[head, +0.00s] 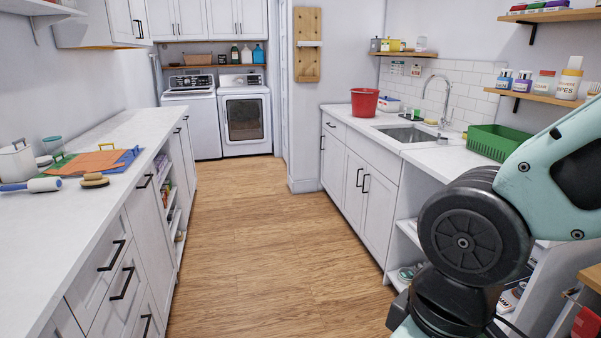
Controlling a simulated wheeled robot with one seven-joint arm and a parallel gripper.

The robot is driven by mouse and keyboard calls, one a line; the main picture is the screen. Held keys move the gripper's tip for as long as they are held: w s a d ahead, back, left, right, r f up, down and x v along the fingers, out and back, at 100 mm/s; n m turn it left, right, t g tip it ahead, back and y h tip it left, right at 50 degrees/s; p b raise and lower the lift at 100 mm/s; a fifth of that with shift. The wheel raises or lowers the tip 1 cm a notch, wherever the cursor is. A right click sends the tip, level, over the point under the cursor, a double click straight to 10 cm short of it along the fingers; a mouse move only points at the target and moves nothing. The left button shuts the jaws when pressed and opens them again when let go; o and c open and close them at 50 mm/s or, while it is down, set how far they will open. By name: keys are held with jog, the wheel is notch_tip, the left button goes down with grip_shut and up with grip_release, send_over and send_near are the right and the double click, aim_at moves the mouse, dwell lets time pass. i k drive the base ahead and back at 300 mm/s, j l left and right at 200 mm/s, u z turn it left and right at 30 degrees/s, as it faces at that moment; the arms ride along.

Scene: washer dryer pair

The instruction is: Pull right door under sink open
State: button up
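The right door under the sink (379,212) is a white panel door with a black vertical handle (366,183) near its upper left edge. It looks closed, flush with the cabinet front. The left door under the sink (352,185) is beside it, also closed, with its own black handle (359,177). The sink (408,134) is set in the white counter above them. My arm fills the right foreground, nearer to me than the doors. My gripper is outside the picture.
The wooden floor (255,250) between the two counters is clear. An open shelf unit with shoes (408,272) stands just nearer than the sink cabinet. A red bucket (364,102) and a green basket (493,142) stand on the right counter. The left counter (60,225) bounds the aisle.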

aim_at(381, 193)
jog(key=i, duration=1)
jog(key=i+u, duration=0.1)
jog(key=i, duration=0.85)
jog(key=i+l, duration=0.2)
jog(key=i, duration=0.75)
jog(key=i+l+u, duration=0.1)
jog(key=i, duration=0.9)
